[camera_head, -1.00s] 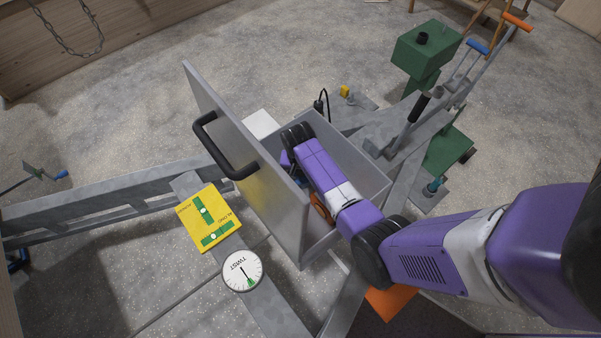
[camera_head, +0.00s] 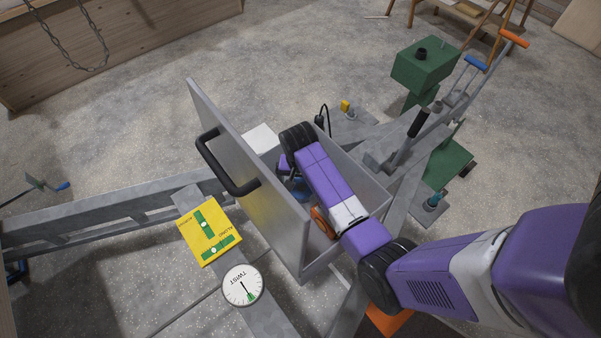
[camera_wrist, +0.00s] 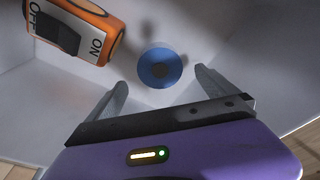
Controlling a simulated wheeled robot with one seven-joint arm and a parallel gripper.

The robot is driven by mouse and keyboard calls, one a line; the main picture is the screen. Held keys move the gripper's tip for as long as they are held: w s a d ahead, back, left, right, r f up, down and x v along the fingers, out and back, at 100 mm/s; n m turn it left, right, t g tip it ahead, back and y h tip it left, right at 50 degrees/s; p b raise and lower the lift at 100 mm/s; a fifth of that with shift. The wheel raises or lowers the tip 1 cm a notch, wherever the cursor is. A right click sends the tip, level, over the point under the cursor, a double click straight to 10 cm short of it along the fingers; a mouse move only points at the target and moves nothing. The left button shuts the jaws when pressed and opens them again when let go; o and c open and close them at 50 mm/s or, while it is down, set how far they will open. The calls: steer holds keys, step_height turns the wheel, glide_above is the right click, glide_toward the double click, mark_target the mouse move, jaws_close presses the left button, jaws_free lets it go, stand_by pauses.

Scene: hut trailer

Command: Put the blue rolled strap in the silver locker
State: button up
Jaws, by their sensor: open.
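The silver locker (camera_head: 251,205) is a grey metal box with its lid standing open on the left and a black handle on the lid. In the wrist view, the blue rolled strap (camera_wrist: 160,66) is a round blue roll with a dark centre, lying on the locker's pale floor. My gripper (camera_wrist: 161,88) is open and empty, its two fingers apart on either side just short of the strap. In the head view, my arm reaches into the locker and hides much of its inside; a bit of blue (camera_head: 297,188) shows beside it.
An orange switch box (camera_wrist: 75,30) marked OFF and ON is in the locker, close to my left finger. The locker walls surround my gripper. A yellow level plate (camera_head: 190,232) and a white TWIST dial (camera_head: 232,293) sit left of it. A green post (camera_head: 413,62) stands behind right.

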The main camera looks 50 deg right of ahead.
mark_target(300, 193)
steer(key=r, duration=0.5)
steer(key=shift+s+a+r, duration=0.1)
steer(key=shift+s+a, duration=0.1)
steer(key=shift+a, duration=0.15)
